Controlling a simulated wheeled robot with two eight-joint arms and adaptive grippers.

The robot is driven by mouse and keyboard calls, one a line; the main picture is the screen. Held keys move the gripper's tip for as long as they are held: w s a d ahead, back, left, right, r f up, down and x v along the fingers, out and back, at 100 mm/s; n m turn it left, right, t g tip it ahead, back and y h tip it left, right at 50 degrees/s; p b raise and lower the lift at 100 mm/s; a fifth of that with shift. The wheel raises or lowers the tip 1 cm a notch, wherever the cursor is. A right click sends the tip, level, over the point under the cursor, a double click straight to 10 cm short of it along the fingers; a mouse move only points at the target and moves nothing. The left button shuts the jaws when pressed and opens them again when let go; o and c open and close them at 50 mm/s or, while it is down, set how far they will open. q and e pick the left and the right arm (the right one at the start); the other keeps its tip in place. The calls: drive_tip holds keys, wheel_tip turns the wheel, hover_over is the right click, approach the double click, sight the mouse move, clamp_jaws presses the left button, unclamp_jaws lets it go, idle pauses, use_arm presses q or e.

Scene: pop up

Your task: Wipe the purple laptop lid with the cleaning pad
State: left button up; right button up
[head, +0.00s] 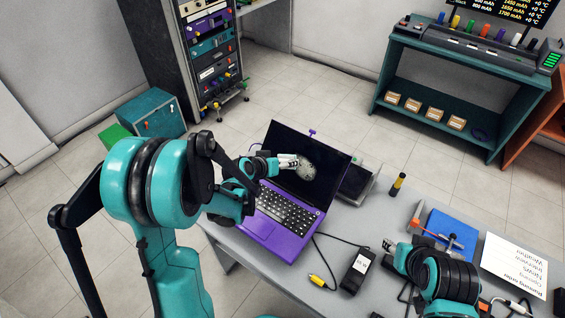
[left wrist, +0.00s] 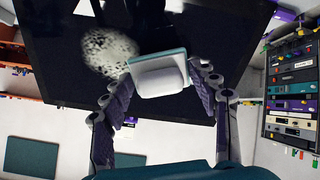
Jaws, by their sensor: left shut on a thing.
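The purple laptop (head: 262,236) stands open on the grey table, its lid (head: 283,148) raised and its dark screen facing me. A pale speckled smudge (head: 307,171) marks the screen; it also shows in the left wrist view (left wrist: 106,50). My left gripper (head: 290,162) is in front of the screen, just left of the smudge. It is shut on the cleaning pad, a white block with a teal back (left wrist: 160,76), between its fingers. I cannot tell whether the pad touches the screen. My right gripper (head: 390,245) is over the table at right, its fingers too small to read.
A dark device (head: 356,181) stands right behind the laptop. A charger brick (head: 358,271) with cables lies in front. A yellow-black cylinder (head: 397,185), a blue case (head: 452,235) and a paper sheet (head: 514,265) are at right.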

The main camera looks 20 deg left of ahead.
sight(316, 174)
use_arm(q)
drive_tip(key=shift+b+x, duration=0.65)
drive_tip(key=shift+x, duration=0.35)
drive_tip(key=shift+d, duration=0.1)
idle(0.3)
drive_tip(key=shift+s+d, duration=0.35)
drive_tip(key=shift+d, duration=0.45)
drive_tip(key=shift+s+d, duration=0.35)
drive_tip(key=shift+d, duration=0.5)
drive_tip(key=shift+s+d+b, duration=0.25)
drive_tip(key=shift+s+d, duration=0.1)
drive_tip(key=shift+d, duration=0.75)
drive_tip(key=shift+s+d+b, duration=0.25)
drive_tip(key=shift+s+d, duration=0.15)
drive_tip(key=shift+d, duration=0.7)
drive_tip(key=shift+s+d+b, duration=0.25)
drive_tip(key=shift+s+d, duration=0.1)
drive_tip(key=shift+d, duration=0.8)
drive_tip(key=shift+a, duration=0.1)
